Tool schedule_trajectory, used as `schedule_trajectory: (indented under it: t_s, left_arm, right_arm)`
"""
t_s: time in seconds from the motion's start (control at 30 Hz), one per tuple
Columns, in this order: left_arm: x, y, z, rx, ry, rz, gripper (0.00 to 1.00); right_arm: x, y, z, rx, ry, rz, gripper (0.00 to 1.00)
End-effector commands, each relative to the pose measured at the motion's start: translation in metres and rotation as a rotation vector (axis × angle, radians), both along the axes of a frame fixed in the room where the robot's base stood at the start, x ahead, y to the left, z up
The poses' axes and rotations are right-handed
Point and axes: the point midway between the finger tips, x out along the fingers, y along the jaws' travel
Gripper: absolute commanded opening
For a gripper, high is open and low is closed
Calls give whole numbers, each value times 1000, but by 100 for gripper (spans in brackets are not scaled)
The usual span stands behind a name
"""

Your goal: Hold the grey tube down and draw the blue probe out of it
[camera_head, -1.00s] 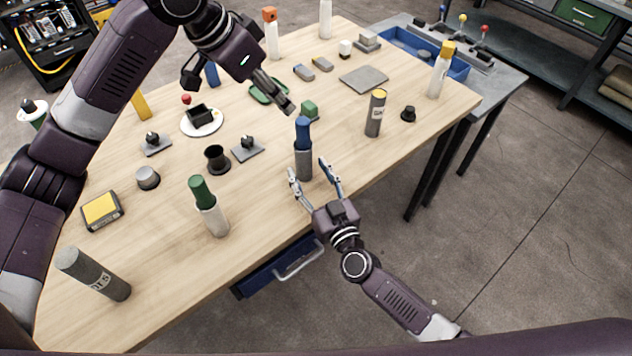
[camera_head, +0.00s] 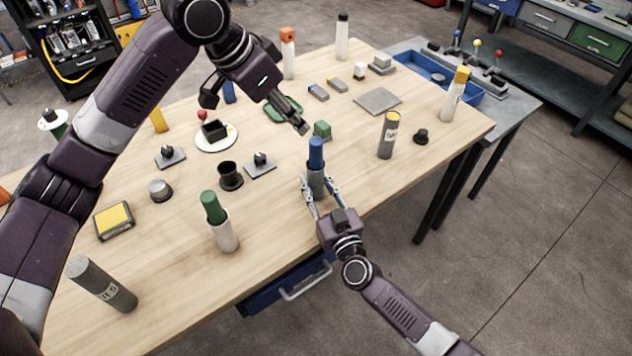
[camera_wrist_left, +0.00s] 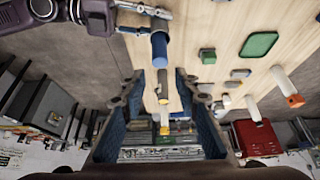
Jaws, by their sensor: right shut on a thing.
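The grey tube (camera_head: 316,182) stands upright near the table's front edge, with the blue probe (camera_head: 316,152) sticking up out of its top. My right gripper (camera_head: 320,190) is shut on the grey tube from the front, one finger on either side. My left gripper (camera_head: 302,128) is above and just behind the probe, apart from it. In the left wrist view its fingers (camera_wrist_left: 158,76) are spread with nothing between them, and the blue probe (camera_wrist_left: 159,47) shows beyond them. The tube is partly hidden there by the right gripper.
A grey tube with a yellow top (camera_head: 388,136) stands to the right, and a green block (camera_head: 322,130) lies behind the probe. A white tube with a green top (camera_head: 222,222) stands at front left. A black cup (camera_head: 230,176) is left of the grey tube.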

Motion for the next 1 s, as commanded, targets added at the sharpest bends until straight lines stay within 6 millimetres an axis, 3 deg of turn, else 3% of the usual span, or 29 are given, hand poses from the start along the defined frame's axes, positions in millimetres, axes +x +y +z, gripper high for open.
schedule_trajectory:
  t_s: [0.17, 0.53, 1.0]
  left_arm:
    - [4, -1, -1, 15, 8, -23, 43]
    - [14, -8, -18, 92, 59, -157, 43]
    - [28, -36, -95, 93, 58, -156, 43]
  right_arm:
    - [0, 0, 0, 0, 0, 0, 5]
    - [0, 0, 0, 0, 0, 0, 5]
    - [0, 0, 0, 0, 0, 0, 5]
